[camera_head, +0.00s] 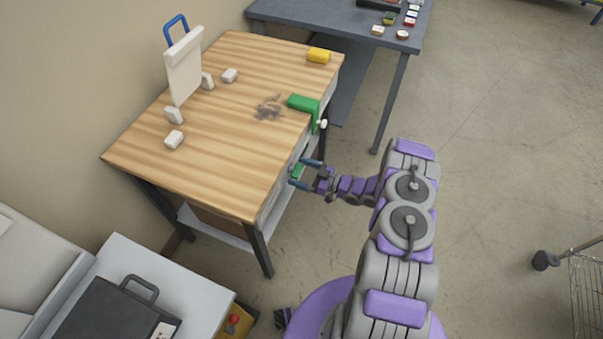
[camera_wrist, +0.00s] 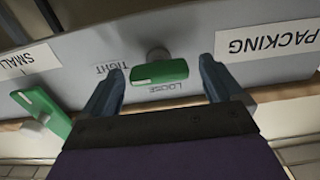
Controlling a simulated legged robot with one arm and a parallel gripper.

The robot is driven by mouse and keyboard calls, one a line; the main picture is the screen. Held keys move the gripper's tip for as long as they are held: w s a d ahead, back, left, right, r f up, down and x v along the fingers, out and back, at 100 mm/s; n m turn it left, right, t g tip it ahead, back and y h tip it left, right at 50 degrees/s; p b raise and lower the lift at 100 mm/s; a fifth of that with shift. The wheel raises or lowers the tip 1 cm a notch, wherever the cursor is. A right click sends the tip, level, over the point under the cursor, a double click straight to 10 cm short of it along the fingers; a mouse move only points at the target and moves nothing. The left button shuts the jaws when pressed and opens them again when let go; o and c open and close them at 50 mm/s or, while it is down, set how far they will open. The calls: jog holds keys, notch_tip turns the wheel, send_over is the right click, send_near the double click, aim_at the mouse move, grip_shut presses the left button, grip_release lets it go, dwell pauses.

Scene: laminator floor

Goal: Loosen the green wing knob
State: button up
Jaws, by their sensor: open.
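The green wing knob (camera_wrist: 160,72) sits on a grey front panel (camera_wrist: 185,42) under the wooden table's edge. Its wing lies nearly level in the wrist view. The panel has the upside-down words TIGHT (camera_wrist: 111,68) at the knob's left and LOOSE (camera_wrist: 166,88) just below it. My gripper (camera_wrist: 161,76) is open, with one finger on each side of the knob and a gap on both sides. In the head view, my gripper (camera_head: 301,172) is at the table's front side, with the small green knob (camera_head: 297,172) between its fingers.
A green bracket (camera_head: 305,103) with a white knob hangs over the wooden tabletop (camera_head: 225,120). A white upright board (camera_head: 185,68), small white blocks and a yellow block (camera_head: 319,55) stand on top. PACKING (camera_wrist: 268,41) and SMALL labels flank the knob.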

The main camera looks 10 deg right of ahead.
jog(key=shift+w+d, duration=0.1)
jog(key=shift+c, duration=0.3)
jog(key=shift+c, duration=0.8)
jog(key=c, duration=0.8)
